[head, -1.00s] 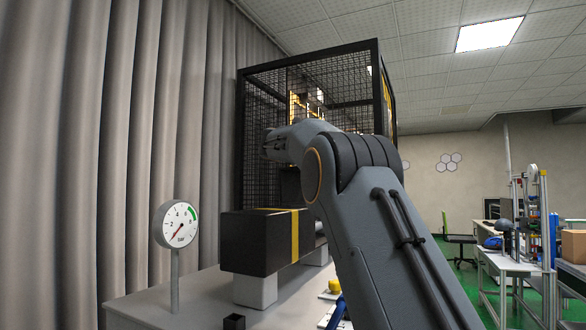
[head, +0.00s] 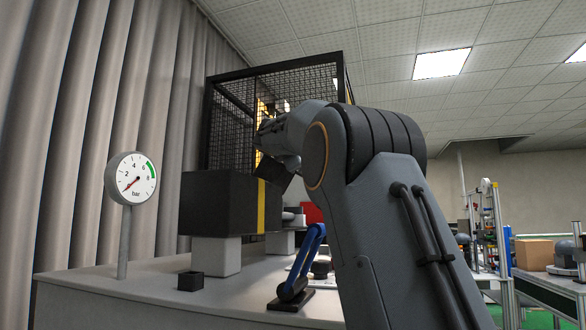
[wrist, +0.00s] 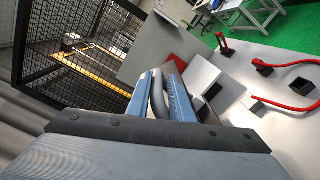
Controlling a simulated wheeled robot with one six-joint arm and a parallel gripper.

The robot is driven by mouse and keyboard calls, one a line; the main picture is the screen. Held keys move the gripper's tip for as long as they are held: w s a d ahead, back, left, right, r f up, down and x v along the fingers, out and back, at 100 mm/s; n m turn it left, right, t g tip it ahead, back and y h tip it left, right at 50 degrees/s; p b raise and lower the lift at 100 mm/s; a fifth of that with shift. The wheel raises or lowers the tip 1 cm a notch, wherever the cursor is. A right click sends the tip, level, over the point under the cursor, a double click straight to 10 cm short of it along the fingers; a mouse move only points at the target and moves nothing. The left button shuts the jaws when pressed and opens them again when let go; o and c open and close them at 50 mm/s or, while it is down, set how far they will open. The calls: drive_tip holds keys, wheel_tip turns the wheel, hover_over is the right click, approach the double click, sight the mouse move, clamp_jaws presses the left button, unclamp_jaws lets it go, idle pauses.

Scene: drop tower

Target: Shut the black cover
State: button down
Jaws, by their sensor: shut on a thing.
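A black mesh cage (head: 305,82) stands behind my arm in the head view. It also shows at the upper left of the wrist view (wrist: 85,38). A black box with a yellow stripe (head: 218,203) sits on white supports in front of it. I cannot tell for sure which black part is the cover. In the wrist view my gripper (wrist: 160,88) has its blue fingers shut on a dark grey curved bar (wrist: 157,96), which looks like a handle. What the bar joins is hidden. In the head view the fingertips are hidden behind my arm.
A round pressure gauge (head: 131,178) on a post stands at the left of the white bench (head: 95,277). A small black cup (head: 190,281) and a blue lever (head: 303,262) are near the front. Red levers (wrist: 288,107) show in the wrist view. Curtains hang at left.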

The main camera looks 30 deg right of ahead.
wheel_tip(320, 180, down, 6)
drive_tip(key=s+d+m+b, duration=0.1)
drive_tip(key=m+b, duration=0.2)
drive_tip(key=b, duration=0.5)
drive_tip(key=shift+s+d+m, duration=0.15)
drive_tip(key=shift+s+m, duration=0.05)
drive_tip(key=shift+m, duration=0.1)
drive_tip(key=shift+f, duration=0.15)
drive_tip(key=c, duration=1.7)
unclamp_jaws()
drive_tip(key=shift+c, duration=0.2)
drive_tip(key=shift+s, duration=0.15)
drive_tip(key=b+v, duration=0.1)
drive_tip(key=v, duration=0.6)
drive_tip(key=shift+s+a, duration=0.2)
drive_tip(key=shift+a, duration=0.2)
